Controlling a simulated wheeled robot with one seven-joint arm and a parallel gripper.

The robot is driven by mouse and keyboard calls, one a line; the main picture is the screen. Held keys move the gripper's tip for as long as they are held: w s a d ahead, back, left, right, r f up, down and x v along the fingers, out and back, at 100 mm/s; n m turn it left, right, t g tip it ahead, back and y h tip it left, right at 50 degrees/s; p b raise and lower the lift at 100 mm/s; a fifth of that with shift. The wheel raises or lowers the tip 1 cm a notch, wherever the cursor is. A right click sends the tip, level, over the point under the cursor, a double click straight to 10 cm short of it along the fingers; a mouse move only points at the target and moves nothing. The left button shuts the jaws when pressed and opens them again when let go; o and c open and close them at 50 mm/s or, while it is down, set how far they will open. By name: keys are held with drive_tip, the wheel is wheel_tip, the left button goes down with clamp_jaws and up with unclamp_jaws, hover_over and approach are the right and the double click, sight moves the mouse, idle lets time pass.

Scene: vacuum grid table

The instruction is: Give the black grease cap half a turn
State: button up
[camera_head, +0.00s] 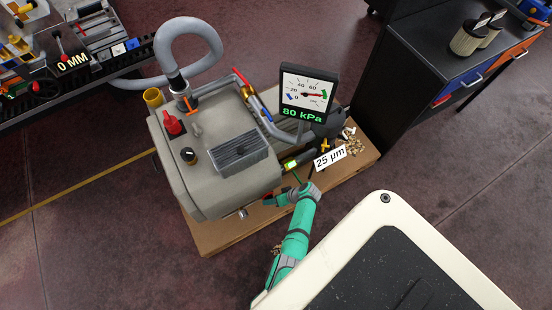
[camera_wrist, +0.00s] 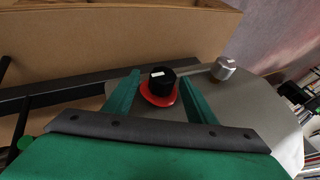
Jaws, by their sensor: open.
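The black grease cap (camera_wrist: 163,77) shows in the wrist view with a white mark on its top. My gripper (camera_wrist: 158,79) is open, with one green finger to each side of the cap. I see gaps between the fingers and the cap. In the head view, my gripper (camera_head: 304,180) is beside the right end of the grey pump (camera_head: 203,185). I cannot make out the grease cap there.
A silver hex plug (camera_wrist: 225,68) stands right of the cap. A cardboard-brown base (camera_head: 225,235) lies under the pump. A gauge (camera_head: 307,92) reading 80 kPa and a "25 µm" label (camera_head: 329,157) are near my gripper. A black-knobbed dial (camera_head: 188,155) is on the pump top.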

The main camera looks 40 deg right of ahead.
drive_tip(key=shift+s+a+r, duration=0.1)
drive_tip(key=shift+s+r, duration=0.05)
drive_tip(key=shift+r, duration=0.2)
drive_tip(key=v, duration=1)
drive_tip(key=shift+d, duration=0.25)
drive_tip(key=shift+f, duration=0.1)
